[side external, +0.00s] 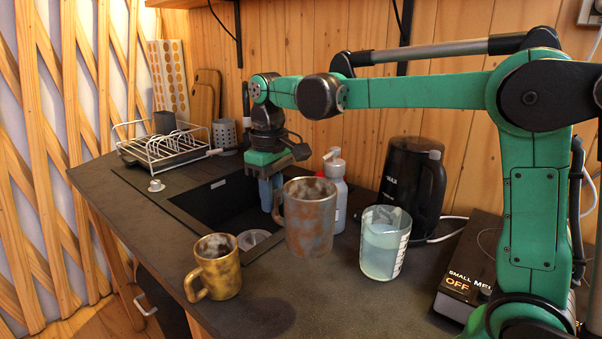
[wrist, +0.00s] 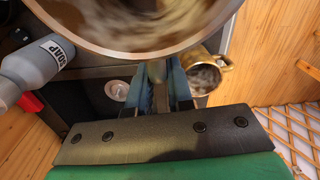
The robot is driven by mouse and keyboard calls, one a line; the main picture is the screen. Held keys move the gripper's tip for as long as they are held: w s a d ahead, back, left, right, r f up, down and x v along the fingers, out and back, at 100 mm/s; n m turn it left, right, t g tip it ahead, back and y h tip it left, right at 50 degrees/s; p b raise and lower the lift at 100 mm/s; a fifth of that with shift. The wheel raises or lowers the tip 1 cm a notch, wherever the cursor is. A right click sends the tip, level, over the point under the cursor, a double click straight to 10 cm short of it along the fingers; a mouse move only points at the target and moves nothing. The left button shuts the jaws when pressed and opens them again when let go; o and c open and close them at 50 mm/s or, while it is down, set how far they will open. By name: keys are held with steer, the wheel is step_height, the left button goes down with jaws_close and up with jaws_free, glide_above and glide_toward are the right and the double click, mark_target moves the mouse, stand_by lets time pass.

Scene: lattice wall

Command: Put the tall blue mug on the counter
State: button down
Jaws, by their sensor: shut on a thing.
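The tall blue mug (side external: 310,222) is grey-blue with rusty brown patches and looks upright. My gripper (side external: 272,195) is shut on it at its left side, where the handle is; the exact grip is partly hidden. The mug appears to hang above the counter (side external: 150,215), with a dark round shadow on the counter toward the front. In the wrist view the mug's wide rim (wrist: 140,52) fills the top, with its inside blurred, and my blue fingers (wrist: 160,85) reach toward it.
A yellow-brown mug (side external: 220,272) stands at the counter's front left. A clear measuring cup (side external: 383,243) and black kettle (side external: 411,190) stand to the right. A soap bottle (side external: 335,180) is behind. The sink (side external: 220,200) and dish rack (side external: 165,148) lie left. Front-middle counter is clear.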

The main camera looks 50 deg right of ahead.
steer(key=w+d+f+n, duration=0.5)
steer(key=w+d+n, duration=0.3)
steer(key=d, duration=0.3)
steer(key=shift+n, duration=0.3)
step_height(320, 180, down, 8)
steer(key=shift+a+f, duration=0.1)
steer(key=shift+f, duration=0.15)
steer(key=c, duration=0.8)
jaws_free()
